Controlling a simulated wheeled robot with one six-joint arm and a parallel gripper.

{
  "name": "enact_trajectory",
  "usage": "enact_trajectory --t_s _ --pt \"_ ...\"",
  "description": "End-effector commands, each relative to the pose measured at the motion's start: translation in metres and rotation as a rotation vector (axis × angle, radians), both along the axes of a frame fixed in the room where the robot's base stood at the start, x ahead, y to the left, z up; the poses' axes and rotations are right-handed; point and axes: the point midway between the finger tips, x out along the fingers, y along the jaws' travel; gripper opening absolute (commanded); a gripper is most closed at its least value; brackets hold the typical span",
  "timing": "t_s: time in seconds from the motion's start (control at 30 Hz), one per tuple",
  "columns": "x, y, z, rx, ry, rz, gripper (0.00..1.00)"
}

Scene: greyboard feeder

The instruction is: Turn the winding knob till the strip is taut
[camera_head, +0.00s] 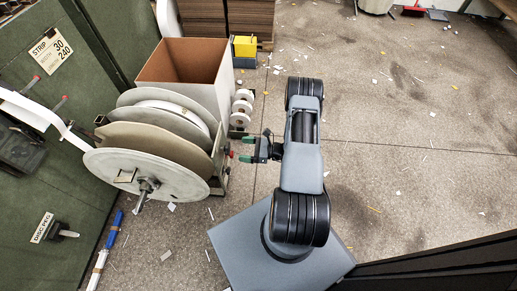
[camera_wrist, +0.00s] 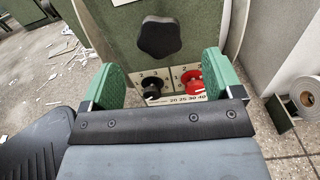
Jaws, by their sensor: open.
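In the wrist view a black lobed knob (camera_wrist: 159,38) stands on a green panel, beyond and between my fingertips. I cannot tell for sure that it is the winding knob. Below it are a smaller black knob (camera_wrist: 152,88) and a red knob (camera_wrist: 190,82) beside a number scale. My gripper (camera_wrist: 162,75) is open and empty, its green fingers apart on either side of the small knobs.
A large reel (camera_head: 150,172) with a protruding axle stands left of my arm. An open cardboard box (camera_head: 185,62) is behind it. Small white rolls (camera_head: 241,107) stand beside the box. Scraps litter the floor, which is open to the right.

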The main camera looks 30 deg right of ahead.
Motion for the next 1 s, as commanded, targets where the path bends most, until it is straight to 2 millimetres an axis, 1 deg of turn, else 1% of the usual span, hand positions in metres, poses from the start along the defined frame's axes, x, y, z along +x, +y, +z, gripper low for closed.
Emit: enact_trajectory --t_s 0.03,0.2,0.4,0.6,1.0 --pt "-0.006 -0.009 0.001 0.000 0.000 -0.006 0.85" --pt "-0.023 -0.031 0.001 0.000 0.000 -0.003 0.85" --pt "-0.034 -0.047 0.000 -0.001 -0.001 -0.001 0.85" --pt "-0.038 -0.051 0.000 -0.001 -0.001 0.001 0.85" --pt "-0.037 -0.051 0.000 0.000 0.000 0.001 0.85"
